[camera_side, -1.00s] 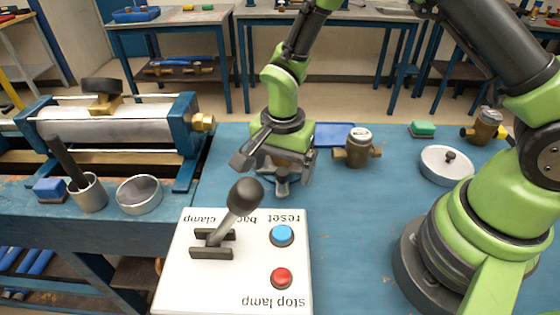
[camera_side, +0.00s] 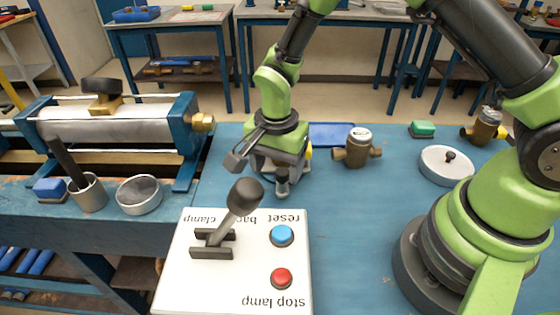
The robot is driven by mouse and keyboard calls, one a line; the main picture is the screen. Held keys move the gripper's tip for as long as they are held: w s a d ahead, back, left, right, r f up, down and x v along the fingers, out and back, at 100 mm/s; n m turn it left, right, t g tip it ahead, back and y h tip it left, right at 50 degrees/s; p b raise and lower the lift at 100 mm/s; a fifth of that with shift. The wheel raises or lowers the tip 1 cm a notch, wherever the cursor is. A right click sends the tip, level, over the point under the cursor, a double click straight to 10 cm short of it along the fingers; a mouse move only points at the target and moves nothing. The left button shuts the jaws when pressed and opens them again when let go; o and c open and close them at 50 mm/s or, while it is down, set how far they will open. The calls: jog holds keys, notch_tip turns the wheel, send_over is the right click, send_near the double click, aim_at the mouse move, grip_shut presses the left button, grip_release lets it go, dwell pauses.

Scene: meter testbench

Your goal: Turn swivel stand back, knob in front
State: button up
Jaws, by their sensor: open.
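A low round white disc (camera_side: 446,167) with a small black knob (camera_side: 450,156) lies on the blue bench at the right, beside my arm's base. It looks like the swivel stand, but I cannot be sure. The knob stands up near the disc's middle; which side counts as its front cannot be told. My gripper (camera_side: 261,174) is open, pointing down over the bench behind the control box, well to the left of the disc. Its dark fingers are partly hidden by its own body, and I cannot make out anything held between them.
A white control box (camera_side: 180,283) with a lever (camera_side: 240,200), a blue button (camera_side: 282,235) and a red button (camera_side: 281,278) stands in front. A brass meter (camera_side: 357,150) stands between gripper and disc, before a blue tray (camera_side: 333,133). A green block (camera_side: 422,129) lies behind the disc.

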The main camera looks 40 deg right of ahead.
jog(key=shift+w+a, duration=0.6)
jog(key=shift+w, duration=0.35)
jog(key=shift+w+a, duration=0.2)
jog(key=shift+w, duration=0.3)
jog(key=shift+w+a, duration=0.2)
jog(key=shift+w, duration=1.15)
jog(key=o, duration=0.4)
jog(key=shift+o, duration=0.2)
jog(key=shift+r, duration=0.1)
jog(key=shift+r, duration=2.65)
